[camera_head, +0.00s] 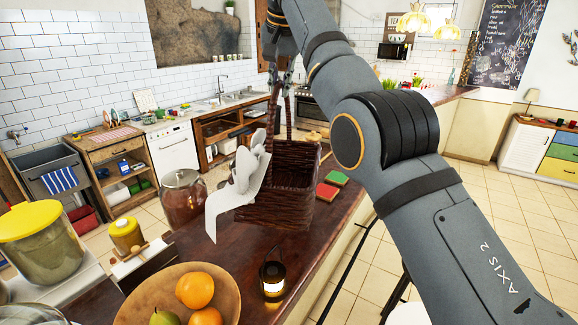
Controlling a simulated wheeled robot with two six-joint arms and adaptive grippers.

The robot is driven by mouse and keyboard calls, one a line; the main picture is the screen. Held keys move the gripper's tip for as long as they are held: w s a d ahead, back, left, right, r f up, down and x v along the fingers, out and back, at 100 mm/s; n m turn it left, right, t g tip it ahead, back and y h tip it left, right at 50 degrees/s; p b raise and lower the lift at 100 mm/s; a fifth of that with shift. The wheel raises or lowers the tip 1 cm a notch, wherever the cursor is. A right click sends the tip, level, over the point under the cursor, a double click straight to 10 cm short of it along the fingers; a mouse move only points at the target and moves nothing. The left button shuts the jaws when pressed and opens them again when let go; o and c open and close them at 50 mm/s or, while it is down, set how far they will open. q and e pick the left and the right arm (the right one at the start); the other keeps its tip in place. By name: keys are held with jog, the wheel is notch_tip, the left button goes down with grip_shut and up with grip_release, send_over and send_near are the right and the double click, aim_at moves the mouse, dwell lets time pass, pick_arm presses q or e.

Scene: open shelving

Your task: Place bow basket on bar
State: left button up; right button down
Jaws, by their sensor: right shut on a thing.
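The bow basket (287,190) is dark brown wicker with a large white bow (238,183) on its left side. It is upright, over the dark wooden bar (235,258) in the middle of the view. I cannot tell whether its base touches the bar top. My right gripper (281,82) points down above the basket and is shut on its tall handle. The forearm and wrist pass in front of the scene from the lower right. My left gripper is not in view.
On the bar are a brown glass jar (183,198), a lit lantern (272,279), red and green coasters (331,184) and a wooden fruit bowl (150,295). Yellow-lidded jars (125,236) stand at left. Bare bar top lies between basket and lantern.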

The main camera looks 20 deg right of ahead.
notch_tip(320, 180, down, 10)
jog(key=b, duration=0.5)
jog(key=shift+w+d, duration=0.3)
jog(key=c, duration=1.4)
grip_release()
jog(key=shift+s, duration=0.1)
jog(key=shift+o, duration=0.3)
jog(key=shift+r, duration=0.1)
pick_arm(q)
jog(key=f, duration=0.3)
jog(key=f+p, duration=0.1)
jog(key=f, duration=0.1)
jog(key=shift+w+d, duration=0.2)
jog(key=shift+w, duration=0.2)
pick_arm(e)
jog(key=v, duration=1.2)
